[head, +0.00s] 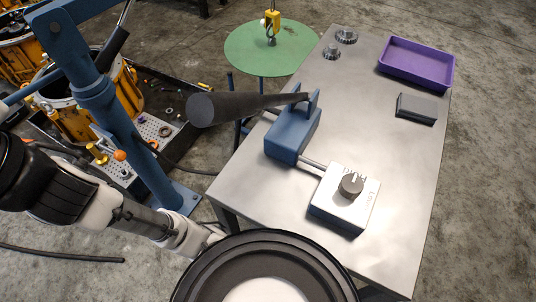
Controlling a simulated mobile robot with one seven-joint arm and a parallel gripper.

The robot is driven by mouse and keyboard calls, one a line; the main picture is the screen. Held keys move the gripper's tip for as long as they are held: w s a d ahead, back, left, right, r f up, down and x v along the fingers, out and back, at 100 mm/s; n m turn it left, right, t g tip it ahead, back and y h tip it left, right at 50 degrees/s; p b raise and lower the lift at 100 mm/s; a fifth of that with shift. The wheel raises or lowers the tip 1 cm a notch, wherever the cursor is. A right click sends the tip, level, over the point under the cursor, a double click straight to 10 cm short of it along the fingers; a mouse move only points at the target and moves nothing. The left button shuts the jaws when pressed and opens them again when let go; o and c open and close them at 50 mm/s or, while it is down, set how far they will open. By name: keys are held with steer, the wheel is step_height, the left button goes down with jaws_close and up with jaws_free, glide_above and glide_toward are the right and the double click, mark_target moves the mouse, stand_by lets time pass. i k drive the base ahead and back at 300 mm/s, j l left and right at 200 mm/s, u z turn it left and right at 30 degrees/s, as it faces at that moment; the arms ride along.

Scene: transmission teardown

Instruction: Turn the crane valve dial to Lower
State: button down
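The crane valve is a white box (330,207) near the front of the steel table, with a dark grey round dial (351,186) on top. Dark lettering stands at the dial's far side and at its right; the right word seems to start with "Low". A light mark on the dial appears to point toward the far-side lettering, but it is small. My arm comes in from the left and runs toward the bottom middle, left of the table. Its end passes behind a round part of my own body, so my gripper's fingers are hidden. Nothing touches the dial.
A blue pump block (291,138) with a long black handle (240,106) sits left of the valve, joined by a rod. A purple tray (417,80), grey block (416,108) and gears (346,36) lie farther back. A blue crane post (130,135) stands left. A yellow hook (271,22) hangs over a green round table (245,52).

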mark_target(351, 185)
steer(key=k+z, duration=0.75)
steer(key=z, duration=0.2)
steer(key=k+l+z, duration=0.1)
steer(key=z, duration=0.3)
steer(key=i+z, duration=0.1)
steer(key=i, duration=0.15)
